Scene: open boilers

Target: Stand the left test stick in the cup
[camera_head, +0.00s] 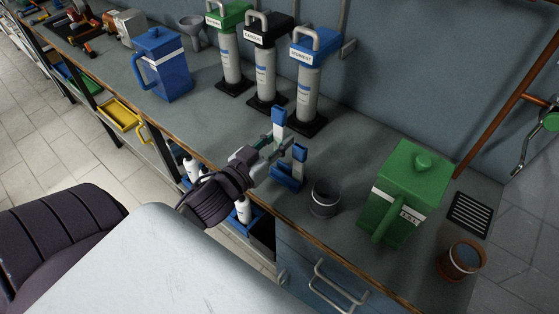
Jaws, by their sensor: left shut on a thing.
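My left gripper (278,146) is shut on a white test stick with a blue top (279,116). The stick is roughly upright, above the bench, and its lower part is hidden by the fingers. A second test stick (299,155), also white with a blue top, stands in a small blue holder (286,181) just to the right of and below the gripper. A dark grey cup (325,198) with a pale band stands on the bench to the right of the holder. A brown cup (460,260) stands farther right. My right gripper is out of view.
A green lidded jug (408,190) stands right of the grey cup, beside a dark grate (469,214). Dispensers with green, black (266,65) and blue tops stand behind the gripper. A blue jug (163,65) is at the back left. Bare bench lies behind the grey cup.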

